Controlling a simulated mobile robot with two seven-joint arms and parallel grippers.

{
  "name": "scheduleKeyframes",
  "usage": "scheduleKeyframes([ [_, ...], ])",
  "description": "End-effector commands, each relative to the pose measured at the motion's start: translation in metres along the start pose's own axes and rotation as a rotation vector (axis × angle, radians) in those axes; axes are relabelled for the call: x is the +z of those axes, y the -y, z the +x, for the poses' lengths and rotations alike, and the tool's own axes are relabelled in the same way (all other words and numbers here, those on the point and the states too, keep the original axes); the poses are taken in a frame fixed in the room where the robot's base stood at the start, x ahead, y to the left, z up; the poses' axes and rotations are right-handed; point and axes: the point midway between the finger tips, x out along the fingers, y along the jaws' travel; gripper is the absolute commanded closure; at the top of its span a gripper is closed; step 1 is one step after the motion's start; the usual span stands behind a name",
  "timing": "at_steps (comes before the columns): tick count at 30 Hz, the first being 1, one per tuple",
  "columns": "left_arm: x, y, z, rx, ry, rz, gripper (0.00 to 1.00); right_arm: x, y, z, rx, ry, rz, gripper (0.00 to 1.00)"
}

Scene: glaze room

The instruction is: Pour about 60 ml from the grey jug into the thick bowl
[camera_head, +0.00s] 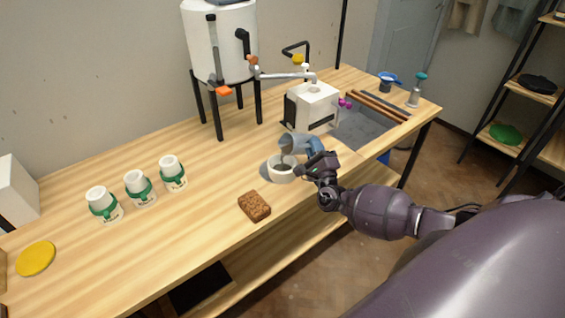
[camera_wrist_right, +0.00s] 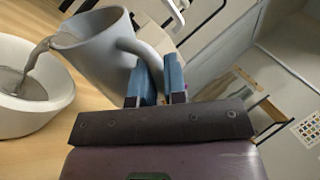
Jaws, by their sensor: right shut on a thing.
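The grey jug (camera_head: 293,142) is tilted over the thick bowl, with its mouth toward the bowl. In the right wrist view the jug (camera_wrist_right: 105,50) has a grey stream running from its lip into the bowl (camera_wrist_right: 45,115). The thick white bowl (camera_head: 283,175) stands upright on the table, and grey liquid shows inside it. My right gripper (camera_head: 316,152) is shut on the jug's handle; its blue fingers (camera_wrist_right: 158,80) show on the handle in the right wrist view. The liquid's level inside the jug is hidden. My left gripper is not in view.
A brown sponge-like block (camera_head: 254,206) lies in front of the bowl. A white box-shaped device (camera_head: 314,105) stands close behind the jug, near the grey sink (camera_head: 365,130). Several white-and-green jars (camera_head: 140,188) and a yellow disc (camera_head: 36,258) are at left.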

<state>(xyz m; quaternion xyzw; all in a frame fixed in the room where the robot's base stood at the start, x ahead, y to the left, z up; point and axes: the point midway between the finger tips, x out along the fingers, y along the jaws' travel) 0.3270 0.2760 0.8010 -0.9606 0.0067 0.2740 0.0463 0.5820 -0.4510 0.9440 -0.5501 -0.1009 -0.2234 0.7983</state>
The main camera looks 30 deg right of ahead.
Motion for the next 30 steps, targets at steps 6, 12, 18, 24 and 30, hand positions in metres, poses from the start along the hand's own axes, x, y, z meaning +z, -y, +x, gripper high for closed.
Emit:
scheduleKeyframes([
  [6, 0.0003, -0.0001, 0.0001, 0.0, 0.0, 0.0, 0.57, 0.0005, 0.0, 0.0003, -0.002, 0.006, -0.012, 1.0],
  [12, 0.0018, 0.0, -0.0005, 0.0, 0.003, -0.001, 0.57, 0.0008, -0.0005, 0.0001, -0.002, 0.011, -0.022, 1.0],
  [18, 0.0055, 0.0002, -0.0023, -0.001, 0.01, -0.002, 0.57, 0.0011, -0.001, -0.0002, -0.002, 0.016, -0.033, 1.0],
  [24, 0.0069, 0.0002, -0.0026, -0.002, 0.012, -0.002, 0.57, 0.0014, -0.0016, -0.0005, -0.002, 0.022, -0.044, 1.0],
  [30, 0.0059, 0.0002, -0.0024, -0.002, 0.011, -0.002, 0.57, 0.0024, -0.0012, -0.0004, -0.003, 0.028, -0.055, 1.0],
])
